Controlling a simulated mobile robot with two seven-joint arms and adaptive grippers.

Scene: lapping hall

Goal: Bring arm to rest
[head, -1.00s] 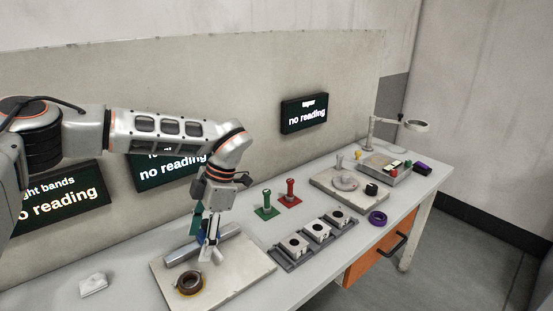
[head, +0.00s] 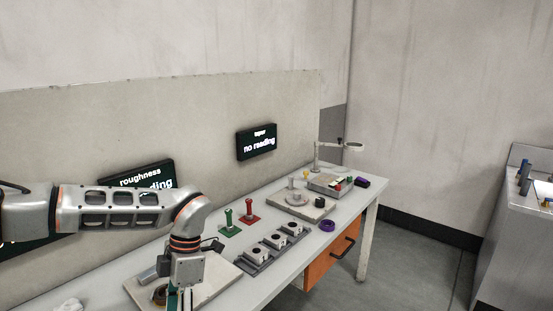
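My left arm (head: 120,208) comes in from the left and bends down at the elbow over the near part of the bench. Its wrist hangs in front of a pale board (head: 215,278). My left gripper (head: 184,299) is at the bottom edge of the picture. Its fingertips are cut off, so I cannot tell whether it is open or holds anything. A dark ring (head: 160,294) on the board is partly hidden behind it. My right arm and gripper are not in view.
A rack with several square blocks (head: 257,258) lies right of the wrist. Green (head: 229,222) and red (head: 249,212) handled pieces stand behind it. Another bench (head: 515,230) is at far right.

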